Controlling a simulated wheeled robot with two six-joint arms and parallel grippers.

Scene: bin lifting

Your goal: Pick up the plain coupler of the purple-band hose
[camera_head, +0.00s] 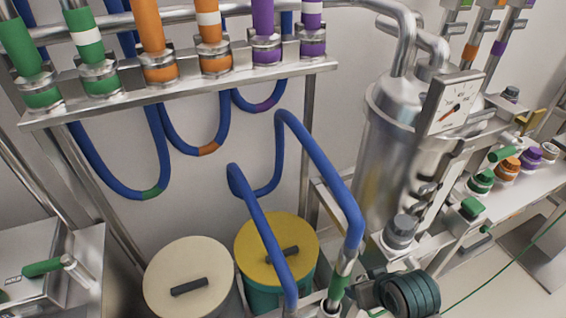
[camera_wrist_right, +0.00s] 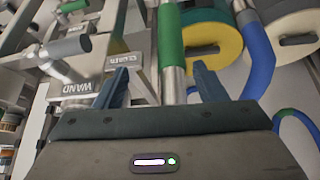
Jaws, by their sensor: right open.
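The plain purple coupler (camera_head: 263,18) stands upright in a metal rack at the top. Its upper end is cut off by the picture edge. A purple coupler with a white stripe (camera_head: 312,22) is to its right. A blue hose with a purple band (camera_head: 268,104) hangs in a loop below them. My right gripper (camera_head: 358,292) is low in the head view, far below the purple couplers. In the right wrist view its two fingers (camera_wrist_right: 160,85) are open, with a metal tube below a green sleeve (camera_wrist_right: 171,45) showing between them. I see no contact. My left gripper is not in view.
Plain and white-striped green (camera_head: 18,45) and orange (camera_head: 149,25) couplers share the rack (camera_head: 180,95). A large blue hose (camera_head: 320,165) arches beside my right gripper. Cream (camera_head: 190,265) and yellow (camera_head: 300,235) lidded bins stand below. A steel tank (camera_head: 385,150) is at right.

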